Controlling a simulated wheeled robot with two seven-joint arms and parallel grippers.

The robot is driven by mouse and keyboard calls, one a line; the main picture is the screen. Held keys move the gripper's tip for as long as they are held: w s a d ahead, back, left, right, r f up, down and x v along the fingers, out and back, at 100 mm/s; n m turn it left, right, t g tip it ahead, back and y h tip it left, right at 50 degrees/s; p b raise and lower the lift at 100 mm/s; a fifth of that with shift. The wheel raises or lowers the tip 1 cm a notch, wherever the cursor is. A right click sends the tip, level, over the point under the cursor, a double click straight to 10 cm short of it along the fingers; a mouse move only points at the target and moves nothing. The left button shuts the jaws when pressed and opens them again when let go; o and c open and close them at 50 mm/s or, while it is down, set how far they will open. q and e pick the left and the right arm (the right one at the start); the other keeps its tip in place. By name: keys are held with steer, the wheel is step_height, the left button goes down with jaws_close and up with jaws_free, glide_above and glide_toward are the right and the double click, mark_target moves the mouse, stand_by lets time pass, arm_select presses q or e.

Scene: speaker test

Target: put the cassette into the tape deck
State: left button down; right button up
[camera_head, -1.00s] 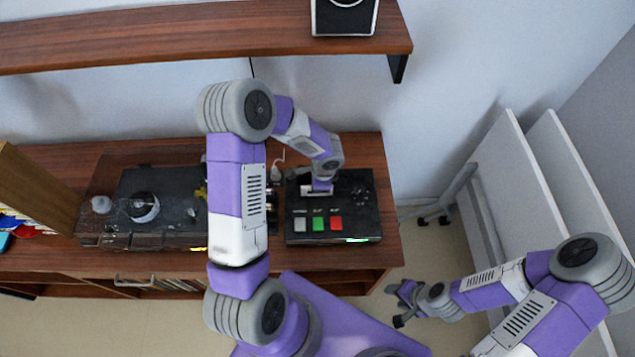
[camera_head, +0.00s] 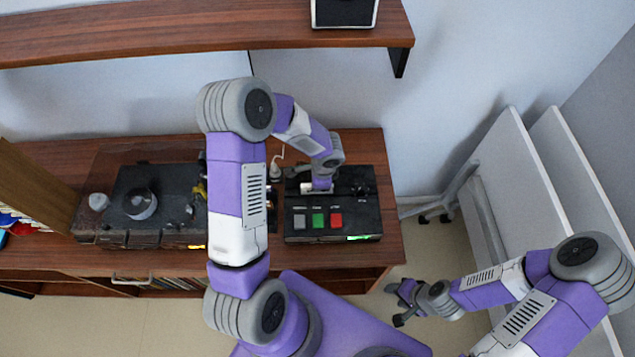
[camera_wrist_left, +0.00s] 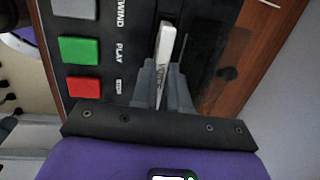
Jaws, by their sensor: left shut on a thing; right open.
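The tape deck (camera_head: 350,215) is a black box on the wooden cabinet, with grey, green and red buttons on top; its green PLAY button also shows in the left wrist view (camera_wrist_left: 79,50). My left gripper (camera_head: 318,188) is over the deck's top, behind the buttons. In the left wrist view its fingers (camera_wrist_left: 165,85) are shut on a thin, pale cassette (camera_wrist_left: 165,50) seen edge-on. The cassette stands at the deck's dark top; I cannot tell how deep it sits, if at all. My right gripper (camera_head: 397,304) is open and empty, low at the right, away from the cabinet.
A turntable (camera_head: 155,205) stands on the cabinet (camera_head: 300,262) left of the deck, with small items between them. A shelf (camera_head: 200,30) with a speaker (camera_head: 343,14) hangs above. White panels (camera_head: 520,185) stand at the right.

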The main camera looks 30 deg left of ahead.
arm_select(q)
steer(key=shift+f+b, duration=0.15)
steer(key=shift+b, duration=0.2)
stand_by(0.7)
steer(key=shift+f+b, duration=1.3)
stand_by(0.3)
stand_by(0.4)
steer(key=c, duration=0.7)
jaws_free()
steer(key=shift+o, duration=0.2)
steer(key=shift+r, duration=0.15)
steer(key=shift+r+p, duration=1.9)
steer(key=shift+r, duration=0.55)
steer(key=shift+s+f, duration=0.1)
